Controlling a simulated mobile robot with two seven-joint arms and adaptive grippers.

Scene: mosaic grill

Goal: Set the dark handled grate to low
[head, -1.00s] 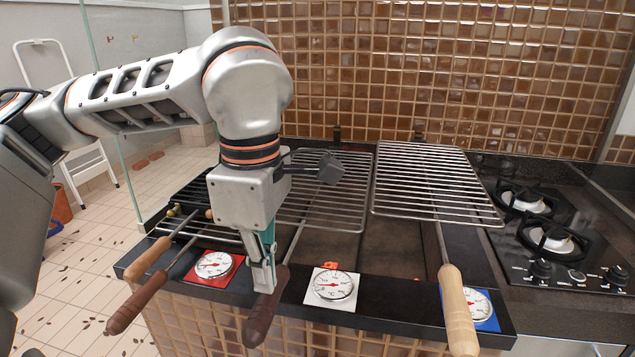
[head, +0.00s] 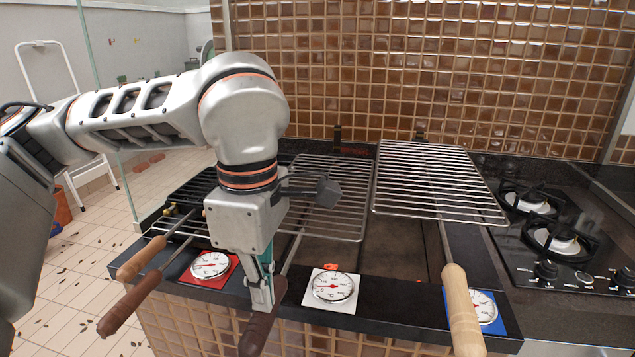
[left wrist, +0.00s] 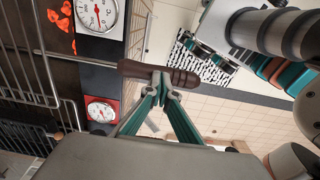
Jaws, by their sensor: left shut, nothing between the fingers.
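The dark handled grate (head: 327,202) is the middle wire grate in the head view. Its dark brown handle (head: 258,338) sticks out over the counter's front edge. My left gripper (head: 262,309) is shut and empty, pointing down with its fingertips at the top of this handle. In the left wrist view the fingertips (left wrist: 168,88) meet at the dark handle (left wrist: 140,69) and appear to touch it, not wrap around it. The gripper and wrist hide part of the grate's rod. My right gripper is not in view.
A higher grate (head: 430,185) with a pale wooden handle (head: 462,310) is at the right. Brown-handled rods (head: 125,308) lie at the left. Gauges sit on red (head: 212,284), white (head: 314,299) and blue plates along the front. A gas hob (head: 560,240) is far right.

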